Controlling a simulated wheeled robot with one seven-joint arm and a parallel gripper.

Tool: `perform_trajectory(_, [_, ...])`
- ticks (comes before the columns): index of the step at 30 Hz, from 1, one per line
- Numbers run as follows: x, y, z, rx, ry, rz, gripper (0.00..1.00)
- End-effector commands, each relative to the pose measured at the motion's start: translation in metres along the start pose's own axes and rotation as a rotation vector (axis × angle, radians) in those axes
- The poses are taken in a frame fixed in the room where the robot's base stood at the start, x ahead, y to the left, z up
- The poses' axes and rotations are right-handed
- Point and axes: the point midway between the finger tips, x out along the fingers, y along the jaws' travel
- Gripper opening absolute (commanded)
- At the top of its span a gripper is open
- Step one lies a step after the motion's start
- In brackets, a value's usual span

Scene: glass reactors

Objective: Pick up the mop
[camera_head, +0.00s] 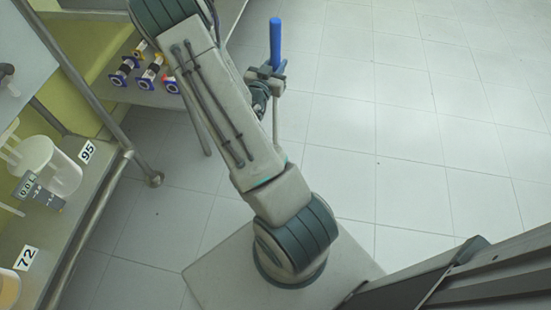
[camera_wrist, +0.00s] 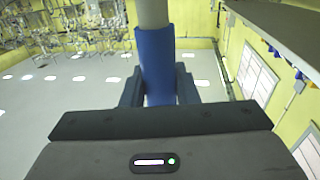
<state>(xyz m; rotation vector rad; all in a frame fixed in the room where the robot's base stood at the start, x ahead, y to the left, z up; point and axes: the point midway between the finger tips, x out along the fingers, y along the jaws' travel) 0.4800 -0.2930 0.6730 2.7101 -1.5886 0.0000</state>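The mop shows in the head view as an upright pole with a blue grip (camera_head: 275,42) and a pale shaft (camera_head: 277,115) below it. Its lower end is hidden behind my arm. My gripper (camera_head: 267,76) is at the lower part of the blue grip, at the top centre of the view. In the wrist view the blue grip (camera_wrist: 156,55) stands between the two fingers of my gripper (camera_wrist: 160,88), which press against it from both sides, so it is shut on the mop. A pale pole section continues above the blue.
A workbench (camera_head: 95,195) with a metal rail and white vessels stands at the left. A low shelf (camera_head: 150,95) with several small coloured items is at the upper left, near my arm. The tiled floor (camera_head: 400,130) to the right is clear.

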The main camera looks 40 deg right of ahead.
Motion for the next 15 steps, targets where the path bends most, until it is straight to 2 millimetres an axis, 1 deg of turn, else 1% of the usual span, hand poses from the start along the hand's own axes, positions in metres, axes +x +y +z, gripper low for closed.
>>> perform_trajectory(10, [0.0002, -0.0001, -0.0017, 0.002, 0.004, 0.0, 0.05])
perform_trajectory(15, [0.0002, -0.0003, -0.0075, 0.003, 0.005, 0.0, 0.05])
